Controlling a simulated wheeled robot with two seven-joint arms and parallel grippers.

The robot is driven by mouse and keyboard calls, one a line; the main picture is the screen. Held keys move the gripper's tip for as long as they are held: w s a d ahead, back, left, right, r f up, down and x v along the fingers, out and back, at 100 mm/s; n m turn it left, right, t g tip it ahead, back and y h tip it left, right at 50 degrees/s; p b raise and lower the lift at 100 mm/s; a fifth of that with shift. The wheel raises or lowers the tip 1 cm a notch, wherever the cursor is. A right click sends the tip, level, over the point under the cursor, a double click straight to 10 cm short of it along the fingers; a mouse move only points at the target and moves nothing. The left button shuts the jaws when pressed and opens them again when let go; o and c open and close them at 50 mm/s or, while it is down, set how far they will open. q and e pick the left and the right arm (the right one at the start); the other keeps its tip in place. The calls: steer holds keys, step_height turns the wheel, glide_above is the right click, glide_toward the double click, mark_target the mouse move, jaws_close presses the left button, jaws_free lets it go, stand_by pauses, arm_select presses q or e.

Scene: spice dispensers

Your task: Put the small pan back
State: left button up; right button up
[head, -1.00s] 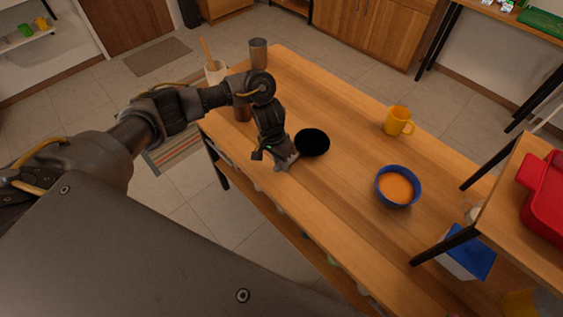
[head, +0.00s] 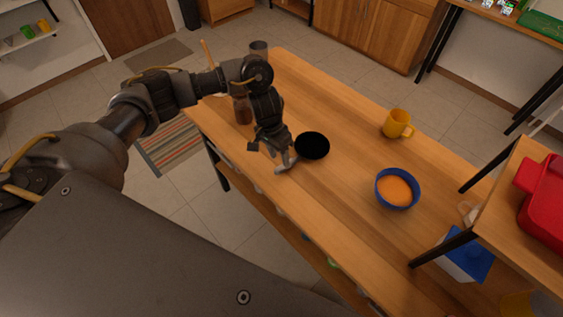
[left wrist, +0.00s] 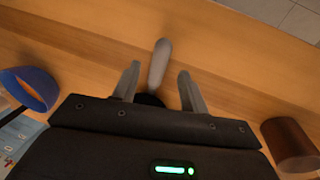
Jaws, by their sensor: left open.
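My left gripper (head: 273,152) is open at the handle, just left of the pan. In the left wrist view the handle shows between the two spread fingers, with a gap on each side. Most of the pan is hidden behind the gripper body there. My right gripper is not in view.
A blue bowl (head: 397,188) with orange contents and a yellow mug (head: 398,124) stand to the right. A raised shelf holds a red pot (head: 545,200).

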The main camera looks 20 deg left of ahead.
arm_select(q)
steer(key=v, duration=0.7)
steer(key=shift+r, duration=0.25)
